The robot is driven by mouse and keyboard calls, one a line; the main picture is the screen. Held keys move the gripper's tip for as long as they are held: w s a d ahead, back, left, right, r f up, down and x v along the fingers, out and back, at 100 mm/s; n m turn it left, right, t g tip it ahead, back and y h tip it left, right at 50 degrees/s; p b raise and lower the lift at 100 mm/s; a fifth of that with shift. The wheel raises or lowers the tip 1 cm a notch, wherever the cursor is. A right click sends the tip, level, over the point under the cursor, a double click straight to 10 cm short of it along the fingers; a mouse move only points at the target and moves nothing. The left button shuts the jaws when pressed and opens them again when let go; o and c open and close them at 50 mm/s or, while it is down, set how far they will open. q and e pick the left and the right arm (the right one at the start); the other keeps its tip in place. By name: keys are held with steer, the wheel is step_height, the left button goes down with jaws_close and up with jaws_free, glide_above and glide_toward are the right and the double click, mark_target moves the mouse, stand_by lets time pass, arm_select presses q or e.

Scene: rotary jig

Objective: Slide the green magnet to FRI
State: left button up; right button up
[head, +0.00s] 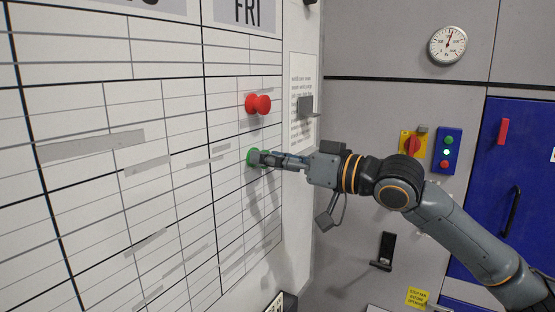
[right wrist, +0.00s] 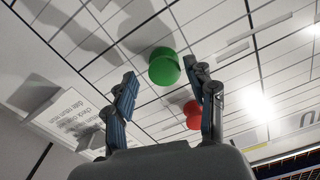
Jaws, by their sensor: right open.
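The green magnet (head: 251,157) sits on the white planner board in the column under the FRI heading (head: 247,12), below the red magnet (head: 258,103). My right gripper (head: 268,159) reaches in from the right with its fingertips at the green magnet and partly hides it. In the right wrist view, the two fingers (right wrist: 160,75) stand apart, one on each side of the green magnet (right wrist: 164,68), which shows at their tips. Gaps show there, so I see no firm hold. The red magnet (right wrist: 192,110) shows beyond one finger. My left gripper is not in view.
The board (head: 130,220) has ruled lines and grey strips. A printed sheet (head: 302,85) with a grey block (head: 305,107) hangs to its right. A gauge (head: 447,45), a red-and-yellow switch (head: 411,143) and a blue button box (head: 447,150) are on the grey wall.

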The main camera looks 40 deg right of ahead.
steer(key=v, duration=1.2)
steer(key=shift+d, duration=0.2)
steer(key=shift+f, duration=0.1)
